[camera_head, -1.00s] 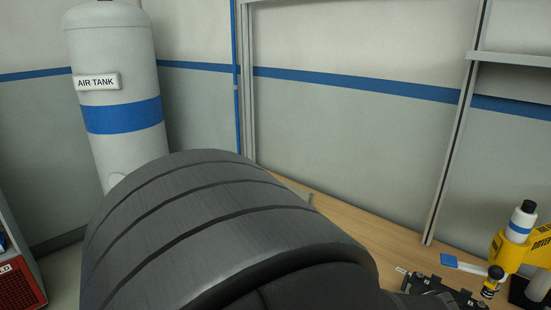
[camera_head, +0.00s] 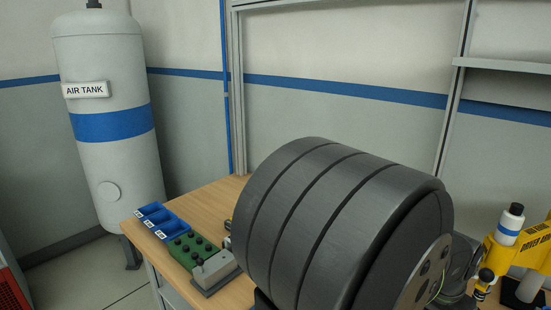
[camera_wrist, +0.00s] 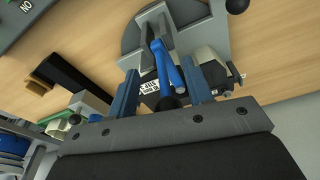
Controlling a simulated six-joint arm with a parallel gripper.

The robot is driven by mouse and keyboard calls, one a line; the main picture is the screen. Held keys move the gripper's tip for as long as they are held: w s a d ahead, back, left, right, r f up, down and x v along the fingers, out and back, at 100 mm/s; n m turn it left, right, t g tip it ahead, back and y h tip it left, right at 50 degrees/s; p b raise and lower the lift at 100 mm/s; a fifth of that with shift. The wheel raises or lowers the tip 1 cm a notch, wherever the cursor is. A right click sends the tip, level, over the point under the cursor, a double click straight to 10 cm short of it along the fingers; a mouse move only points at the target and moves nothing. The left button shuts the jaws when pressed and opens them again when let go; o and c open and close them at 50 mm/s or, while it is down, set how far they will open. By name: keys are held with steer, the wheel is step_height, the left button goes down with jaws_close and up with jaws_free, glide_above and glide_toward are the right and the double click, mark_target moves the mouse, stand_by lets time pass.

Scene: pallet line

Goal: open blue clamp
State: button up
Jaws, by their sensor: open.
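In the wrist view, the blue clamp (camera_wrist: 168,68) is a blue lever on a grey fixture (camera_wrist: 208,37) with a round dark base. A dark rounded end shows at the lever's near end. My gripper (camera_wrist: 160,66) is open, with one blue-grey finger on each side of the lever. I cannot tell whether either finger touches it. In the head view, my large dark arm link hides the clamp and the gripper.
The wooden table (camera_head: 188,197) carries blue bins (camera_head: 157,221), a green block with black knobs (camera_head: 194,250) and a yellow driver stand (camera_head: 530,245). In the wrist view, a black bracket (camera_wrist: 75,82) lies left of the fixture. An air tank (camera_head: 108,165) stands beyond the table.

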steer(key=shift+w+d+y, duration=0.15)
steer(key=shift+w+y, duration=0.05)
steer(key=shift+y, duration=0.1)
jaws_close()
steer(key=r, duration=0.1)
steer(key=r+g, duration=0.1)
steer(key=r, duration=0.1)
steer(key=r+g+y, duration=0.1)
steer(key=r, duration=0.1)
steer(key=shift+w+a+r, duration=0.2)
steer(key=shift+w+r, duration=0.05)
steer(key=shift+w, duration=0.1)
steer(key=w+d+r+n, duration=0.45)
steer(key=w+r, duration=0.25)
steer(key=r, duration=0.3)
steer(key=s+a+f, duration=0.1)
steer(key=s+f, duration=0.3)
steer(key=f, duration=0.6)
steer(key=shift+a, duration=0.35)
